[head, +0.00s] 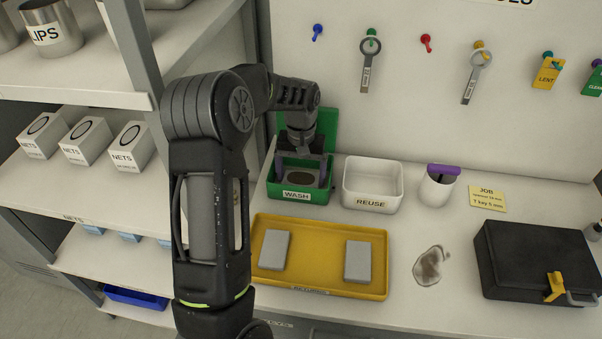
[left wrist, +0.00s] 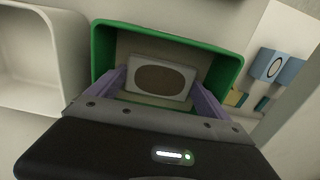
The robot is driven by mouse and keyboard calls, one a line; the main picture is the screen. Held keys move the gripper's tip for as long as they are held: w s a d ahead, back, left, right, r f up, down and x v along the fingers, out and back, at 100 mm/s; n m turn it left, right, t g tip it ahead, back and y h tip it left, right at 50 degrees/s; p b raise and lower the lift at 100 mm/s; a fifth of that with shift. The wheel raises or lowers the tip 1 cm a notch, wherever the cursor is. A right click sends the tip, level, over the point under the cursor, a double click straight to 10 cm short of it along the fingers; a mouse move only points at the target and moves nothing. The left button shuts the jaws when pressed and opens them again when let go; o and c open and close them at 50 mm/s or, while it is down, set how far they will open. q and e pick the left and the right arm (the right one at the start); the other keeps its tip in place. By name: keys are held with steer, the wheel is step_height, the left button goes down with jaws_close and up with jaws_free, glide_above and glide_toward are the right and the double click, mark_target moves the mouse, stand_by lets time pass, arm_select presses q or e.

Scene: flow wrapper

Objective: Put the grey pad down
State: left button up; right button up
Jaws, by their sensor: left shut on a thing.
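My left gripper (head: 302,168) points down at the green WASH box (head: 320,196) and is shut on a grey pad (head: 300,178) with a dark brown oval stain. In the left wrist view the stained pad (left wrist: 158,77) sits between the two purple fingers, framed by the rim of the green box (left wrist: 180,34). The pad is at or inside the box opening; I cannot tell whether it touches the floor of the box. Two plain grey pads, a left one (head: 275,250) and a right one (head: 357,261), lie on the yellow tray (head: 316,275). My right gripper is not in view.
A white REUSE box (head: 372,190) stands right of the WASH box, then a white cup (head: 437,190) with a purple item. A black case (head: 535,262) lies at right, near a dirty smudge (head: 431,265) on the bench. Shelving with NETS boxes (head: 87,141) stands left.

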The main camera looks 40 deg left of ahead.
mark_target(301, 178)
arm_select(q)
steer(key=shift+f, duration=0.25)
steer(key=o, duration=1.1)
steer(key=shift+r, duration=0.1)
steer(key=shift+c, duration=0.2)
steer(key=shift+r, duration=0.1)
step_height(301, 178, up, 12)
steer(key=shift+b, duration=0.35)
